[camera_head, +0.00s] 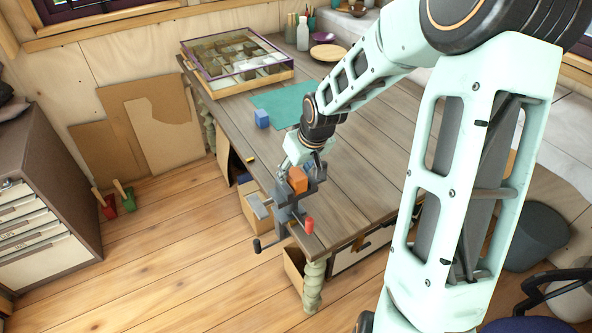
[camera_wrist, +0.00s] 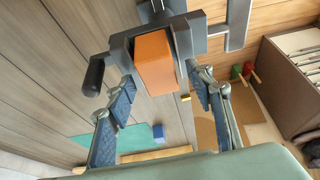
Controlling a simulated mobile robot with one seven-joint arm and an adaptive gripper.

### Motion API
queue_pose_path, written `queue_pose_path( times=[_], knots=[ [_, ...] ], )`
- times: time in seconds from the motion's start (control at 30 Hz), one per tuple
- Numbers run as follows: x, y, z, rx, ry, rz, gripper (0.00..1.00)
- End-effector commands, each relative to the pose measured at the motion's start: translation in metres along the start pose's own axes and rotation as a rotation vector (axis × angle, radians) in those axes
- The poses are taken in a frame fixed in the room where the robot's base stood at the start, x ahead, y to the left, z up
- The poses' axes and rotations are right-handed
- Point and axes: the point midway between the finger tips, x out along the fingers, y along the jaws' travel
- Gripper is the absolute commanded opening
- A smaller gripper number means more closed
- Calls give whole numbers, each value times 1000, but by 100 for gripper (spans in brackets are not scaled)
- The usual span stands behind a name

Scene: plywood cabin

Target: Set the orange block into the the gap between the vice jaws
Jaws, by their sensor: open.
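The orange block (camera_head: 297,181) sits at the top of the grey vice (camera_head: 285,213), which is fixed at the table's near corner. In the wrist view the orange block (camera_wrist: 154,62) lies between the two grey vice jaws (camera_wrist: 184,38), with its top face showing. How deep it sits is hidden. My gripper (camera_head: 308,158) is close beside the block on its far side. In the wrist view the two blue-padded fingers of my gripper (camera_wrist: 162,90) are spread wide and empty, with the block beyond their tips and a gap showing around it.
A blue block (camera_head: 262,118) stands by the teal mat (camera_head: 283,104) on the table. A glass-topped case (camera_head: 237,62) lies at the back left. A red object (camera_head: 309,225) is at the table's corner by the vice. The vice's bar and handle stick out past the edge.

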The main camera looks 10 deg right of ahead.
Motion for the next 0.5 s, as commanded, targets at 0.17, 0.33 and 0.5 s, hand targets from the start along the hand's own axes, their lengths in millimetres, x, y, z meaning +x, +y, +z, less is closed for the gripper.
queue_pose_path(
  times=[0.17,0.33,0.5],
  knots=[
    [-2,0,0,1,0,0,49],
    [-18,2,0,3,2,3,49],
    [-47,2,0,3,2,5,49]
  ],
)
